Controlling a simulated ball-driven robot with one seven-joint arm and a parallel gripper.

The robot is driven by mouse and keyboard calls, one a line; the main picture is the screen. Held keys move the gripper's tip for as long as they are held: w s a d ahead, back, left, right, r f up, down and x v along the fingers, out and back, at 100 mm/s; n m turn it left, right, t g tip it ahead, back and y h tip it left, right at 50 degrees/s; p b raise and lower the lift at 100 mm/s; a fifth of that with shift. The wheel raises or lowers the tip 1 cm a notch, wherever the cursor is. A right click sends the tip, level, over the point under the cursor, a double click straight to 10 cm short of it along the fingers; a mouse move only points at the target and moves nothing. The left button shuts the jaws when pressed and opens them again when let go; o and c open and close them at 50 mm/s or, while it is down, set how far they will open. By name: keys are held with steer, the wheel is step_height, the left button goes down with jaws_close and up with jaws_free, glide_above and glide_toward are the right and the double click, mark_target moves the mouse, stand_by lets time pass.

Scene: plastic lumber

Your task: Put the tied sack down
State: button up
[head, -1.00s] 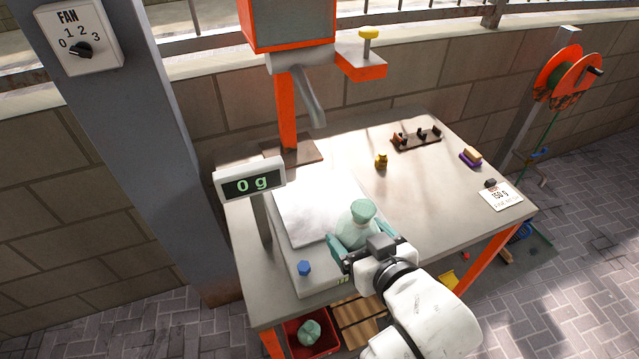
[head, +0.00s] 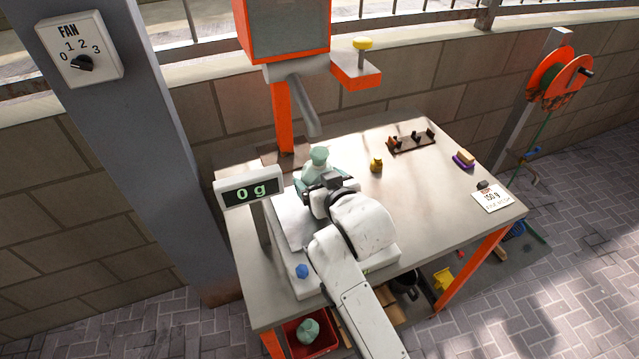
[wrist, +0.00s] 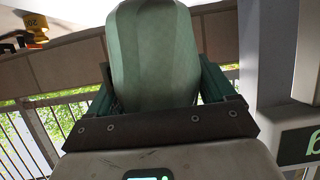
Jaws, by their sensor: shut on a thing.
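The tied sack (head: 319,159) is pale green with a knotted top. It is in my gripper (head: 325,182), over the far part of the scale near the dispenser's spout. It fills the middle of the wrist view (wrist: 155,55), with the jaws (wrist: 158,100) on both sides of it. The scale's white plate (head: 290,222) is partly hidden by my arm. The scale display (head: 249,192) reads 0 g. The gap under the sack is hidden in the head view.
An orange dispenser (head: 288,30) with a grey spout (head: 305,100) stands behind the scale. A small brass weight (head: 376,165), a dark rack (head: 411,141), a sponge (head: 464,159) and a 150 g card (head: 492,198) are at the right. Another green sack (head: 308,331) lies in a red bin (head: 325,345) below.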

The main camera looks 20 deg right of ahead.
steer(key=shift+f, duration=0.65)
steer(key=shift+f, duration=0.1)
steer(key=o, duration=1.6)
steer(key=shift+f, duration=0.1)
steer(key=v, duration=1.2)
steer(key=shift+b, duration=0.35)
steer(key=s+d+f+g, duration=0.1)
steer(key=s+f, duration=0.1)
steer(key=s+d+f+g, duration=0.2)
steer(key=s+f, duration=0.1)
steer(key=s+d+f+g, duration=0.1)
steer(key=s+d+f, duration=0.1)
steer(key=s+f, duration=0.1)
steer(key=shift+s+f+g+h, duration=0.1)
steer(key=shift+s+g+h, duration=0.1)
steer(key=shift+g+h, duration=0.15)
steer(key=s+d+f+g, duration=0.1)
steer(key=s+f+g, duration=0.1)
steer(key=s, duration=0.4)
steer(key=s+d+f+g, duration=0.1)
steer(key=s+f+g, duration=0.2)
steer(key=s+f, duration=0.2)
steer(key=s+f+g, duration=0.3)
steer(key=s, duration=0.5)
steer(key=shift+d+f, duration=0.35)
steer(key=shift+d, duration=0.05)
